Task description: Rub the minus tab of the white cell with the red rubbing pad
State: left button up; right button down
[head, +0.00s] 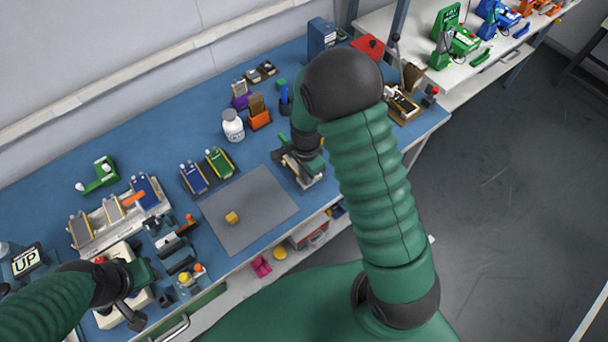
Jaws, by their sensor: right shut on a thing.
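My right gripper (303,168) is low over the blue bench, right of the grey mat, at a small pale fixture (312,180). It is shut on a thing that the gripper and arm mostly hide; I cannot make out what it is. I cannot pick out the red rubbing pad or the minus tab for sure. A pale cell (113,210) stands in the rack (92,240) at the left, between a grey cell (80,228) and a blue cell (146,190); it may be the white cell. My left gripper (132,310) is at the lower left over a cream block, its jaws unclear.
The grey mat (275,205) holds only a small yellow cube (232,217). Blue and green cells (219,162) stand in a holder behind it. A white bottle (232,126), an orange holder (259,118) and a red box (368,46) are further back.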

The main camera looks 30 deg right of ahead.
jog(key=shift+r, duration=0.1)
notch_tip(320, 180, up, 7)
jog(key=p, duration=0.6)
jog(key=shift+p, duration=0.35)
jog(key=shift+f+b, duration=2)
jog(key=shift+f, duration=1.05)
jog(key=shift+f+b, duration=0.35)
jog(key=shift+f, duration=0.2)
